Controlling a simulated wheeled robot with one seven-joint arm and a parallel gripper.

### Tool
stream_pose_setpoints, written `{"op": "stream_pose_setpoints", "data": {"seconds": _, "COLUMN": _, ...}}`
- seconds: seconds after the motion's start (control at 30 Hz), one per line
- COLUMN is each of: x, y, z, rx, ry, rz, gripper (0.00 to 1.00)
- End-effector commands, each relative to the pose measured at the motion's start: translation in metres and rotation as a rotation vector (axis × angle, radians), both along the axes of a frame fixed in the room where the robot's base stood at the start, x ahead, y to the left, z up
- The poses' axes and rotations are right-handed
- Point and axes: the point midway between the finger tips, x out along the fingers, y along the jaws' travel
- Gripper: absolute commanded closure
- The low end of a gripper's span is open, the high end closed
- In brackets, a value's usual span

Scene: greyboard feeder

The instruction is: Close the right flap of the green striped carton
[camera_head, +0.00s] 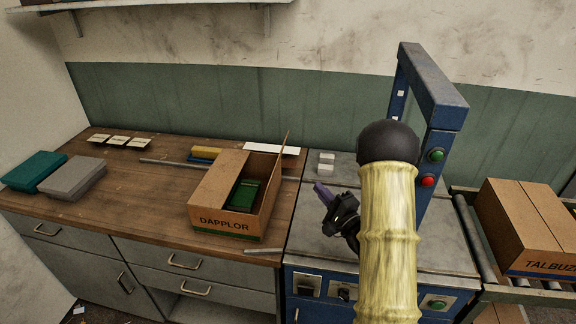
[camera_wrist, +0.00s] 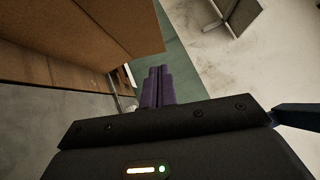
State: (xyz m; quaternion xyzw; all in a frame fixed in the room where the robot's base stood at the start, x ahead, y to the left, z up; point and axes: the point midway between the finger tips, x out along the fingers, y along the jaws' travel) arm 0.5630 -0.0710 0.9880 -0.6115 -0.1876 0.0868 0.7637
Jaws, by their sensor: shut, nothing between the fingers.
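The green striped carton (camera_head: 226,222), marked DAPPLOR, stands open on the wooden bench with a dark green item (camera_head: 245,193) inside. Its right flap (camera_head: 282,160) stands about upright along the right side, seen nearly edge-on. In the wrist view the fingers (camera_wrist: 158,86) are together and empty. Brown cardboard (camera_wrist: 95,25), apparently of the carton, fills the upper left there, close to the fingers; I cannot tell whether they touch it.
A teal box (camera_head: 33,171) and a grey box (camera_head: 74,178) lie at the bench's left. A blue post frame (camera_head: 432,90) with buttons rises behind my arm. Another carton (camera_head: 522,225), marked TALBUZ, sits on the roller conveyor (camera_head: 468,232) at right. Small white blocks (camera_head: 326,163) lie behind my gripper.

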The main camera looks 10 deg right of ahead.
Motion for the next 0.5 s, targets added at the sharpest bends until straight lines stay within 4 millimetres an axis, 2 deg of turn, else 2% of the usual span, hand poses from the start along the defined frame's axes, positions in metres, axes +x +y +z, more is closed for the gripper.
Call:
{"op": "stream_pose_setpoints", "data": {"seconds": 0.27, "x": 0.008, "y": 0.004, "z": 0.002, "rx": -0.003, "ry": -0.001, "rz": 0.002, "gripper": 1.00}}
{"op": "stream_pose_setpoints", "data": {"seconds": 0.5, "x": 0.040, "y": 0.017, "z": 0.010, "rx": -0.005, "ry": -0.002, "rz": 0.003, "gripper": 1.00}}
